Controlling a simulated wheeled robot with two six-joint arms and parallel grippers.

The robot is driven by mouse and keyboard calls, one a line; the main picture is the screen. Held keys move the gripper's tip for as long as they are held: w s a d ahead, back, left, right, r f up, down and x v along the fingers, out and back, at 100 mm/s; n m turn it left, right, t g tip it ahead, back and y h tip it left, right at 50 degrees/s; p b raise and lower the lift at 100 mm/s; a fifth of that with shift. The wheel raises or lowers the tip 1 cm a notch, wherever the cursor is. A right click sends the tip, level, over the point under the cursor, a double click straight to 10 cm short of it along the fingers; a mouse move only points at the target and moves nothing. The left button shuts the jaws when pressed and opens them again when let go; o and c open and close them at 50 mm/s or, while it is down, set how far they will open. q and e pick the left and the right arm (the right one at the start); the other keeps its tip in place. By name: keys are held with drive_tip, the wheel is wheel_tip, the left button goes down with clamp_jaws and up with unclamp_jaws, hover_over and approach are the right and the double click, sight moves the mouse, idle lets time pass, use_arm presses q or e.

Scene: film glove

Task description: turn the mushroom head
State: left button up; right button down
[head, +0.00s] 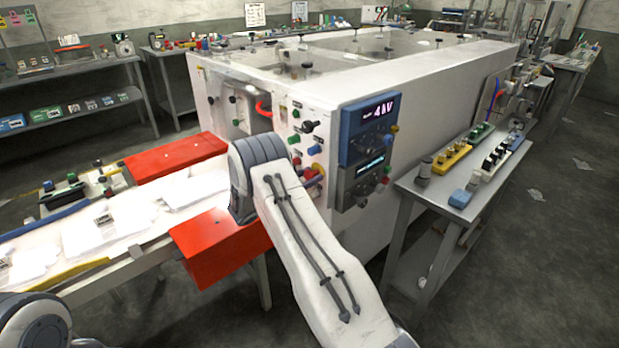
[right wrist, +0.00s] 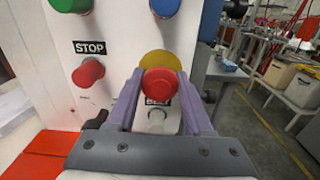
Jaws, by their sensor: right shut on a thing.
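The red mushroom head (right wrist: 160,82) sits on a yellow round base (right wrist: 158,61) on the white machine's control panel, seen in the right wrist view. My right gripper (right wrist: 155,88) has its purple fingers on either side of the head and is shut on it. In the head view, the red mushroom head (head: 312,175) shows small beside my right arm, which hides part of the panel there. A label partly hidden by the fingers sits just below the head. My left gripper is out of view; only part of my left arm shows at the lower left.
A red STOP button (right wrist: 88,73) is close left of the mushroom head. A blue button (right wrist: 164,7) and a green button (right wrist: 72,4) are above. A blue display box (head: 367,128) is on the panel's right. A red guard box (head: 212,252) stands below the panel.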

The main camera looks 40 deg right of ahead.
drive_tip(key=m+b, duration=0.4)
drive_tip(key=b, duration=0.1)
drive_tip(key=shift+f, duration=0.25)
drive_tip(key=shift+r+m+b, duration=0.25)
drive_tip(key=shift+m+b, duration=0.75)
drive_tip(key=shift+b, duration=0.1)
drive_tip(key=shift+c, duration=1.5)
unclamp_jaws()
drive_tip(key=shift+a, duration=0.1)
drive_tip(key=a+b, duration=0.1)
drive_tip(key=a, duration=0.9)
drive_tip(key=shift+s+a, duration=0.15)
drive_tip(key=shift+s, duration=0.25)
